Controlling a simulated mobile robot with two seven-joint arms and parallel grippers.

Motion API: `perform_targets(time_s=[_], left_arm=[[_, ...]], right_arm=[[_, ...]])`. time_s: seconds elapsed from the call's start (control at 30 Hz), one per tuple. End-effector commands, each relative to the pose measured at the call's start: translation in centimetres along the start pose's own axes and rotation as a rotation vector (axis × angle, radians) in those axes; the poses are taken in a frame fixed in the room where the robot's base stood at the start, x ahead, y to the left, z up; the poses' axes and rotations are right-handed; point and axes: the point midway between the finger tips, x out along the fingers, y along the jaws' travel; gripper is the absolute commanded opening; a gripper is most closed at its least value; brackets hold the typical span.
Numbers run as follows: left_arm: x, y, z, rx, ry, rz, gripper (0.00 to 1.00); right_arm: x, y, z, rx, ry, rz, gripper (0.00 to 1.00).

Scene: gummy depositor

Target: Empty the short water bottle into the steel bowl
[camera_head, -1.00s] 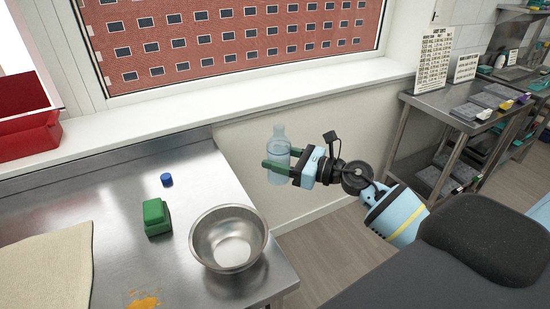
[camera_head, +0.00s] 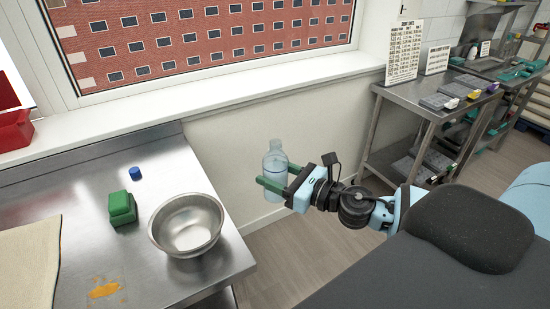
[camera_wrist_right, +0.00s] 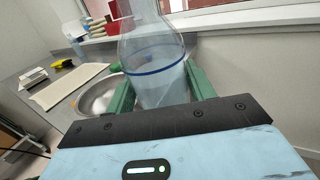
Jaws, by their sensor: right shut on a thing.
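The short water bottle (camera_head: 274,160) is clear, uncapped as far as I can tell, and upright. My right gripper (camera_head: 273,181) is shut on it, with green fingers on either side of its body. It is held in the air past the right edge of the steel table. The right wrist view also shows the bottle (camera_wrist_right: 155,60), with a dark blue ring around it and liquid inside. The steel bowl (camera_head: 187,226) stands on the table to the left of the bottle and looks empty. It shows partly behind the gripper in the wrist view (camera_wrist_right: 92,98). My left gripper is not in view.
A blue cap (camera_head: 135,173) and a green block-like thing (camera_head: 122,208) stand left of the bowl. An orange spill (camera_head: 104,289) and a beige mat (camera_head: 28,262) lie on the steel table (camera_head: 160,170). A shelved steel table (camera_head: 425,115) stands at the right.

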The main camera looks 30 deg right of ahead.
Motion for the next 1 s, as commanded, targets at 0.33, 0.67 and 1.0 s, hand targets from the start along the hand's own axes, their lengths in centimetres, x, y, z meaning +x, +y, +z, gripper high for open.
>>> perform_targets(time_s=[0.33,0.67,1.0], left_arm=[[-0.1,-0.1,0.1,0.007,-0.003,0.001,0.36],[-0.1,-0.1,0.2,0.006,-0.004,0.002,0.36],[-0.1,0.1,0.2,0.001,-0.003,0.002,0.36]], right_arm=[[-3.8,5.5,-3.4,0.014,-0.002,-0.209,0.13],[-4.6,9.5,-4.1,0.008,-0.006,-0.394,0.13],[-4.1,10.7,-3.8,-0.001,-0.004,-0.425,0.13]])
